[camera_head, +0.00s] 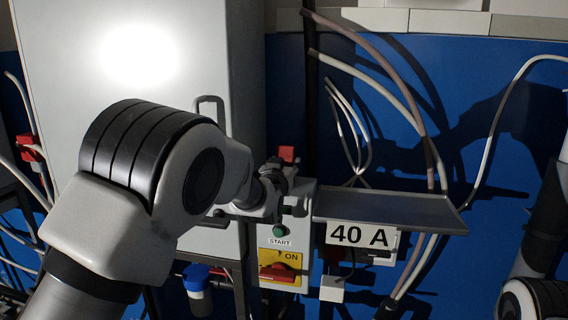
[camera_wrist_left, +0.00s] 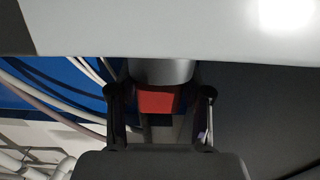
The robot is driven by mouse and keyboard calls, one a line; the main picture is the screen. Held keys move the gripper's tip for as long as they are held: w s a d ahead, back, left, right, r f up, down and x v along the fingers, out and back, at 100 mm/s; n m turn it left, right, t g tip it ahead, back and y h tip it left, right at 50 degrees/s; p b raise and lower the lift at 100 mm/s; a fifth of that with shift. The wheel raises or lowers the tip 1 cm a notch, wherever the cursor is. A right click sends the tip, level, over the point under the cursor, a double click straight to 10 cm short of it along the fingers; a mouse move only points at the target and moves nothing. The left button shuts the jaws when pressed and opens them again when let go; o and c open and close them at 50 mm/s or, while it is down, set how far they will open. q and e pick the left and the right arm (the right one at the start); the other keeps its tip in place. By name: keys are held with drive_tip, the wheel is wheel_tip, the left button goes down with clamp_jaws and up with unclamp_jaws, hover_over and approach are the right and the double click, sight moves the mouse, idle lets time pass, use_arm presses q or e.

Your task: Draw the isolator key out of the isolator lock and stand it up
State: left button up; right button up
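The isolator key appears as a red block (camera_wrist_left: 157,101) below a grey cylinder that looks like the isolator lock (camera_wrist_left: 161,71), in the left wrist view. The lock sits against a pale surface, and the key is at its end. My left gripper (camera_wrist_left: 160,97) has one dark finger on each side of the key. I cannot tell whether the fingers touch it. In the head view my left gripper (camera_head: 275,187) is in front of the grey START box, and the wrist hides part of it. My right gripper is not clearly visible.
The big pale cabinet (camera_head: 130,55) stands at left. A yellow ON switch plate (camera_head: 280,269) is below the gripper. Cables hang along the blue wall. A blue-capped bottle (camera_head: 197,280) stands low.

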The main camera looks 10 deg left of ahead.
idle(0.3)
use_arm(q)
drive_tip(key=shift+r+p, duration=1.8)
drive_tip(key=shift+r, duration=1.6)
drive_tip(key=shift+w+f, duration=0.1)
